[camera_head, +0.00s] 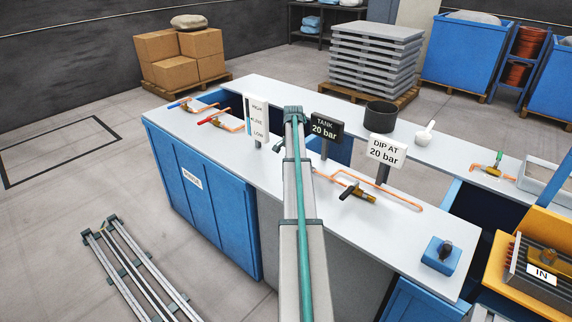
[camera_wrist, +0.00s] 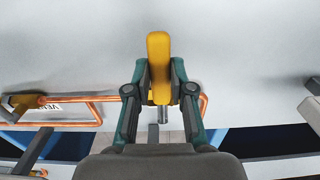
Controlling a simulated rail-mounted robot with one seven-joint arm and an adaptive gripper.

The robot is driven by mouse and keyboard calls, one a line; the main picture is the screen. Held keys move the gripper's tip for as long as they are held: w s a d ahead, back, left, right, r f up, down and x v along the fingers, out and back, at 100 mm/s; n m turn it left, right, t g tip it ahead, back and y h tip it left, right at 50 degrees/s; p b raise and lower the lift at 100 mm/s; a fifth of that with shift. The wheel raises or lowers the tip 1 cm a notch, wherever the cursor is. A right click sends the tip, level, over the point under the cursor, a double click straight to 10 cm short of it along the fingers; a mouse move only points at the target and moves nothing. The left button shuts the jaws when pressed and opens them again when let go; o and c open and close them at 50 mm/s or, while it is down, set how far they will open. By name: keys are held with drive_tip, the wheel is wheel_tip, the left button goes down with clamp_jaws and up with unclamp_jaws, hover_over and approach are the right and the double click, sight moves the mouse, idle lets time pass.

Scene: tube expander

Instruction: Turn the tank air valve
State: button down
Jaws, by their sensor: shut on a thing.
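A yellow valve handle (camera_wrist: 159,50) stands in the middle of the wrist view, with a grey stem under it, and I take it to be the tank air valve. My gripper (camera_wrist: 159,75) has a finger on each side of the handle and is shut on it. The handle looks upright in the wrist view. Copper pipe (camera_wrist: 75,100) runs to it from the left. In the head view, my own arm hides the gripper and this handle. A "TANK 20 bar" sign (camera_head: 325,127) stands on the bench just right of my arm.
A brass valve with a black handle (camera_head: 358,192) and a "DIP AT 20 bar" sign (camera_head: 387,151) stand to the right. A black pot (camera_head: 380,117) sits behind. The bench's left stretch has valves with blue and red handles.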

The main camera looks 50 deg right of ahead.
drive_tip(key=shift+w+r, duration=0.1)
drive_tip(key=c, duration=1)
unclamp_jaws()
wheel_tip(320, 180, up, 12)
